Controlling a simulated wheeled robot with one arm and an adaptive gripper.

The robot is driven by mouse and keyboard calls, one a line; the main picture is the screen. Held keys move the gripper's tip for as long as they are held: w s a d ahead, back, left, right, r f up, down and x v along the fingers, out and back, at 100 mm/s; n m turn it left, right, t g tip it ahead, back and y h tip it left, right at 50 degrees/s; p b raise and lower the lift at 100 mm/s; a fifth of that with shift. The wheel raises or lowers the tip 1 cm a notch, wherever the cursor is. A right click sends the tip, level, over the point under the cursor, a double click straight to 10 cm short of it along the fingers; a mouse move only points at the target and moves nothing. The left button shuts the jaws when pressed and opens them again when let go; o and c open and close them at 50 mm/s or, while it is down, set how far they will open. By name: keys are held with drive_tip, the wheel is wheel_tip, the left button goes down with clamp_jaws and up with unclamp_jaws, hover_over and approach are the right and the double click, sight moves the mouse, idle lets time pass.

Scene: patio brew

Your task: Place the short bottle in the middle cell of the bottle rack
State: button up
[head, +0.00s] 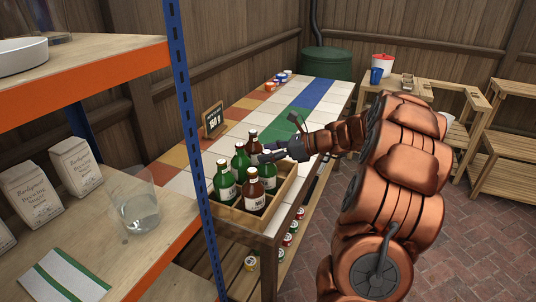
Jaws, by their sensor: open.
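The wooden bottle rack (245,219) stands on the near end of the tiled table and holds several green and brown bottles. A brown bottle (255,195) stands at the front, with a green bottle (224,182) to its left. Farther back are another green bottle (241,164), a brown bottle (253,145) and a green bottle (269,172) beside my gripper. I cannot tell which bottle is the short one or which stands in the middle cell. My gripper (269,156) is open at the rack's far right, close to the bottle tops; contact is unclear.
A small price sign (213,121) stands left of the rack. A blue shelf post (186,125) rises at the near left. Small cans (279,79) stand at the table's far end. Tiles behind the rack are mostly clear. More cans (287,240) sit on a lower shelf.

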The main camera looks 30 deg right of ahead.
drive_tip(key=v, duration=1.1)
drive_tip(key=shift+s+d+r, duration=0.2)
drive_tip(key=shift+s, duration=0.05)
drive_tip(key=shift+a, duration=0.1)
drive_tip(key=s+a+f+n+g, duration=0.1)
drive_tip(key=s+a+n+g, duration=0.2)
drive_tip(key=a, duration=0.6)
drive_tip(key=s+a+f+n+g, duration=0.1)
drive_tip(key=s+a+n+g, duration=0.15)
drive_tip(key=a+n, duration=0.45)
drive_tip(key=s+a+f+n+g, duration=0.1)
drive_tip(key=s+a+n+g, duration=0.15)
drive_tip(key=a, duration=0.85)
drive_tip(key=s+a+f+n+g+h, duration=0.2)
drive_tip(key=s+n, duration=0.5)
drive_tip(key=s, duration=0.4)
drive_tip(key=s+a+f+n+g+h, duration=0.2)
drive_tip(key=s+f+n+h, duration=0.2)
drive_tip(key=s+n+h, duration=0.2)
drive_tip(key=s+n, duration=0.2)
drive_tip(key=s, duration=0.2)
drive_tip(key=shift+s+f+g+h, duration=0.25)
drive_tip(key=shift+s+g+h, duration=0.05)
drive_tip(key=shift+s+h, duration=0.1)
drive_tip(key=shift+n, duration=0.25)
